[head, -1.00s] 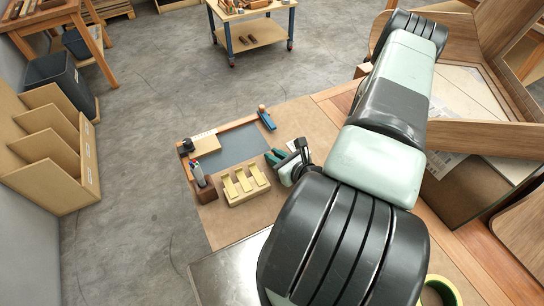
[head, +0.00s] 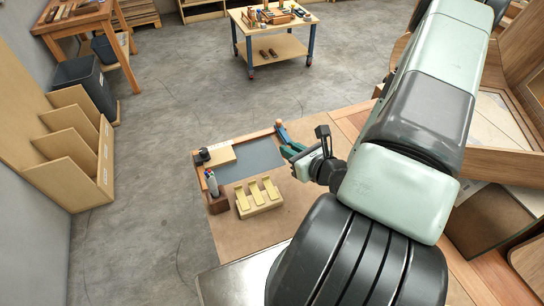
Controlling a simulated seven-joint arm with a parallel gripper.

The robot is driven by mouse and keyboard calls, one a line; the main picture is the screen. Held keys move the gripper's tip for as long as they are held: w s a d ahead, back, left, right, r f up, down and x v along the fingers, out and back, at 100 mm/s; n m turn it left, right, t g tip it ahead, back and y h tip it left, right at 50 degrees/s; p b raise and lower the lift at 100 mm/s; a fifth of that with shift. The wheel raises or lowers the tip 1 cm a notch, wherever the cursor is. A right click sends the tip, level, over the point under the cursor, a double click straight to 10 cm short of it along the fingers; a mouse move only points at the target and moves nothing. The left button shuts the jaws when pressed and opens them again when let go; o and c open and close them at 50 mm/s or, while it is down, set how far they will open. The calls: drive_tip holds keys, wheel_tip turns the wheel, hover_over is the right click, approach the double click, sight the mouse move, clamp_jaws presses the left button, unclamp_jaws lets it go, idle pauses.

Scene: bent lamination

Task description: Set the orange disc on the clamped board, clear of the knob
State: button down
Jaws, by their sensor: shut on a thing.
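A small tan board (head: 221,157) lies at the left back of the workbench, on the edge of a blue-grey panel. A black knob-like part (head: 203,154) stands at its left end; I take this to be the clamped board and its knob. My gripper (head: 292,152), with teal finger parts, is above the bench near the panel's right edge, to the right of the board and apart from it. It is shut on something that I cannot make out. I see no orange disc; it may be hidden at the fingers.
The blue-grey panel (head: 258,155) is bare beside the board. A pen holder (head: 216,197) and a yellow slotted block (head: 257,197) stand in front. A blue tool (head: 283,134) with a wooden end lies behind my gripper. My arm covers the bench's right side.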

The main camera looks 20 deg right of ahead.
drive_tip(key=w+a+n+g+y, duration=0.1)
drive_tip(key=w+a+n+y, duration=0.25)
drive_tip(key=w+a, duration=0.4)
drive_tip(key=n+g+y, duration=0.2)
drive_tip(key=y, duration=0.1)
hover_over(228, 156)
wheel_tip(228, 156, down, 3)
drive_tip(key=shift+f+h, duration=0.1)
drive_tip(key=shift+h, duration=0.15)
drive_tip(key=shift+f, duration=2.35)
drive_tip(key=shift+f, duration=0.1)
drive_tip(key=c, duration=1.1)
unclamp_jaws()
